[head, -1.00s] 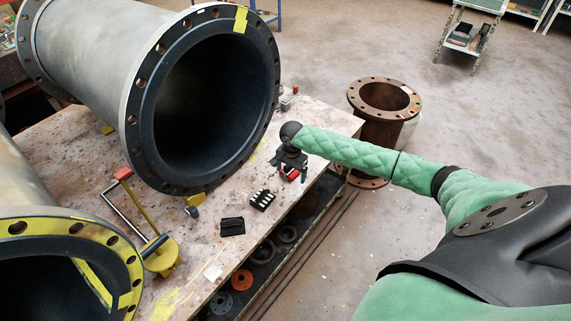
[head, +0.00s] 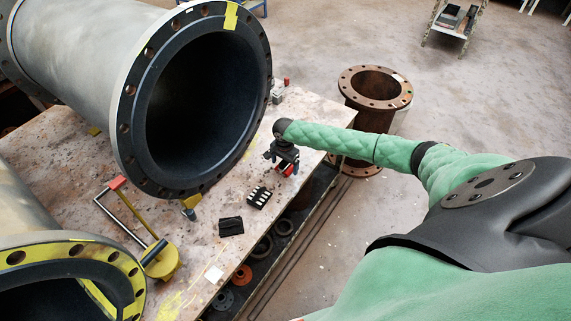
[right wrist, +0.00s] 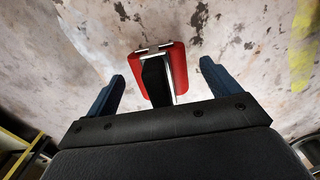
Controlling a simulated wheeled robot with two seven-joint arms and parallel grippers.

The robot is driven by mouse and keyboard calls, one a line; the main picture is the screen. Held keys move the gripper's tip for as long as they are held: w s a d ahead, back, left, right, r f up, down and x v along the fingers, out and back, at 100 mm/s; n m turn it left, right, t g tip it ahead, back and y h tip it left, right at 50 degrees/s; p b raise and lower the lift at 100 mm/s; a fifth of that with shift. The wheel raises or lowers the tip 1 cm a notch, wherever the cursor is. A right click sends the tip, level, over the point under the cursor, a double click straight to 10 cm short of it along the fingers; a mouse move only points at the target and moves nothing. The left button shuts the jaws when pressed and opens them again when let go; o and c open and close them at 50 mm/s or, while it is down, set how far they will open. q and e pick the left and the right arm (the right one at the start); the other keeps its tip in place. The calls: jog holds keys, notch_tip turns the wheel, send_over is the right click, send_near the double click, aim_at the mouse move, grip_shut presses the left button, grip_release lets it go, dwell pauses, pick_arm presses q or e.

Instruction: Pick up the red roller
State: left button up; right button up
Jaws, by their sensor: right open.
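The red roller (head: 287,169) lies on the stained work table (head: 215,255) near its right edge, partly hidden below my right gripper in the head view. In the right wrist view the roller (right wrist: 176,58) shows red sides with a black and metallic middle part. My right gripper (head: 281,158) is pointed down at it. In the right wrist view the gripper (right wrist: 162,72) is open. Its two blue fingers stand on either side of the roller, with gaps visible on both sides. I cannot tell the exact height between fingertips and roller. My left gripper is not in view.
A large flanged pipe (head: 120,120) stands close on the left. A second, yellow-rimmed pipe (head: 75,252) is nearer. A black case with white pieces (head: 258,197), a black pad (head: 231,226) and a yellow red-tipped tool (head: 160,262) lie nearby. A rusty pipe (head: 375,110) stands beyond the table.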

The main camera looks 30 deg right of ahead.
jog(key=shift+f, duration=0.7)
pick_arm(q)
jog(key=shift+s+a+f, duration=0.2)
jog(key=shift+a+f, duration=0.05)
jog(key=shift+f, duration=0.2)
pick_arm(e)
jog(key=c, duration=1.3)
jog(key=shift+o, duration=0.2)
jog(key=shift+r, duration=0.15)
jog(key=shift+r, duration=0.15)
notch_tip(320, 180, up, 3)
jog(key=shift+r+b, duration=0.2)
jog(key=shift+b, duration=0.75)
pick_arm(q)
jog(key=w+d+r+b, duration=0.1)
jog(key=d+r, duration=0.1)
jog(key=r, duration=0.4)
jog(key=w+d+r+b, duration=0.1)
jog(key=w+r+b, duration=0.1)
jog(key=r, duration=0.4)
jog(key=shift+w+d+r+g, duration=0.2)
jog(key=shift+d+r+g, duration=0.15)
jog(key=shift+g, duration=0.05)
pick_arm(e)
jog(key=s+d+r, duration=0.6)
jog(key=d+r, duration=0.1)
jog(key=d, duration=0.2)
jog(key=shift+s+d, duration=0.2)
jog(key=shift+d, duration=0.15)
